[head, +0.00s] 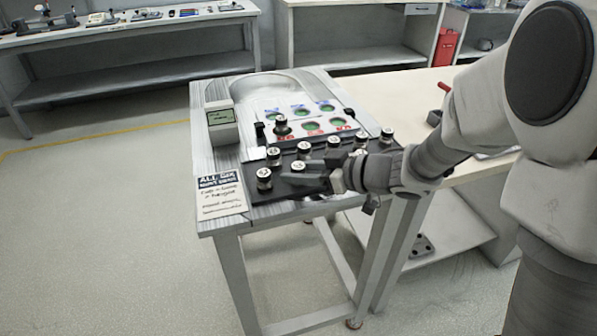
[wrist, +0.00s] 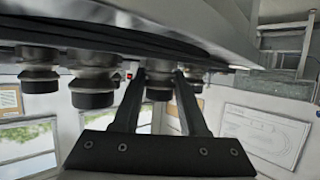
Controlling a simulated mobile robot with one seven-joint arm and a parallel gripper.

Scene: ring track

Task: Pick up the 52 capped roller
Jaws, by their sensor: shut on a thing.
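Several capped rollers with black bodies and pale numbered tops stand on a black rack on the table. The numbers are too small to read, so I cannot tell which one is 52. My gripper (head: 308,178) reaches in low from the right at the rack's front. Its jaws are shut on a roller (head: 298,168), which still appears to be at rack height. In the wrist view, which looks upside down, the two dark fingers (wrist: 158,82) stand either side of that roller (wrist: 158,92). Another roller (head: 264,178) stands just left of the gripper.
Neighbouring rollers (head: 273,156) (head: 303,150) stand close behind and beside the fingers. A board with green round windows (head: 300,111) lies behind the rack. A small display box (head: 222,122) and a printed card (head: 220,193) are at the left edge.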

